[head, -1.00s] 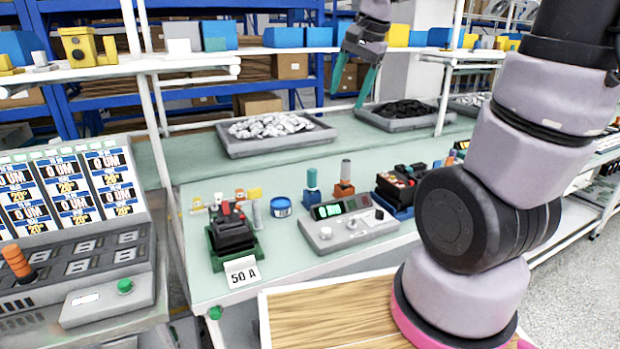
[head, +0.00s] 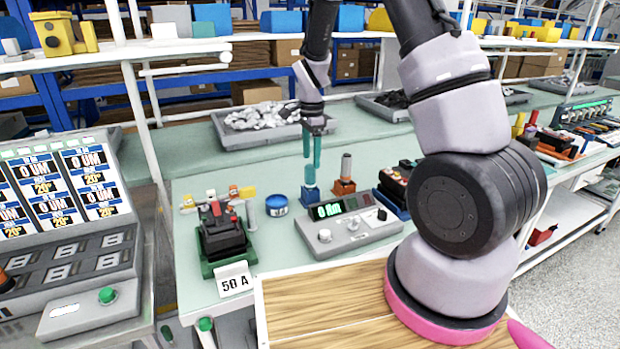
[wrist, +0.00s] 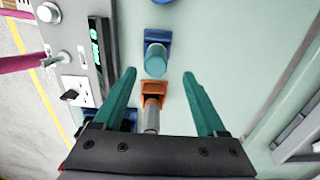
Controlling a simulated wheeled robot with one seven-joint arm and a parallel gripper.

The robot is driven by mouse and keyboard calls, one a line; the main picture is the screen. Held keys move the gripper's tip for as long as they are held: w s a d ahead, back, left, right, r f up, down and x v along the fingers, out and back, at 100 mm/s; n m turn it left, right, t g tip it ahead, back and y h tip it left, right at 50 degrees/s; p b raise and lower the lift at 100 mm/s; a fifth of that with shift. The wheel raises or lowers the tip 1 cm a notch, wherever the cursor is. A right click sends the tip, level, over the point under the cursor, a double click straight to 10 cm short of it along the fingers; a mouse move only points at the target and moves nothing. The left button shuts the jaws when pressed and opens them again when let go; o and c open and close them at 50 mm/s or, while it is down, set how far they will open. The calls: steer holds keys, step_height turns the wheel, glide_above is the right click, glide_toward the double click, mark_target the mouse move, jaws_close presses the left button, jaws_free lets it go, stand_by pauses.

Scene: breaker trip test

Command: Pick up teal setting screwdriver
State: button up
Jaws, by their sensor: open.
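The teal setting screwdriver (wrist: 155,60) stands handle up in a blue holder (wrist: 157,37), just beyond my fingertips in the wrist view. In the head view the blue holder (head: 310,194) shows on the bench, while my similarly coloured fingers largely cover the handle. My gripper (wrist: 159,75) is open and empty, its two teal fingers spread to either side of the handle's line. In the head view my gripper (head: 311,172) points down over the holder.
An orange holder with a grey-handled tool (wrist: 152,105) stands close beside, between my fingers in the wrist view. A grey tester with a green display (head: 348,225), a blue round tin (head: 278,205) and a black breaker on a green stand (head: 222,240) are near. A parts tray (head: 262,135) lies behind.

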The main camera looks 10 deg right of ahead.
mark_target(310, 175)
steer(key=f, duration=0.6)
steer(key=shift+s+a+f, duration=0.25)
steer(key=shift+s+f, duration=0.1)
jaws_close()
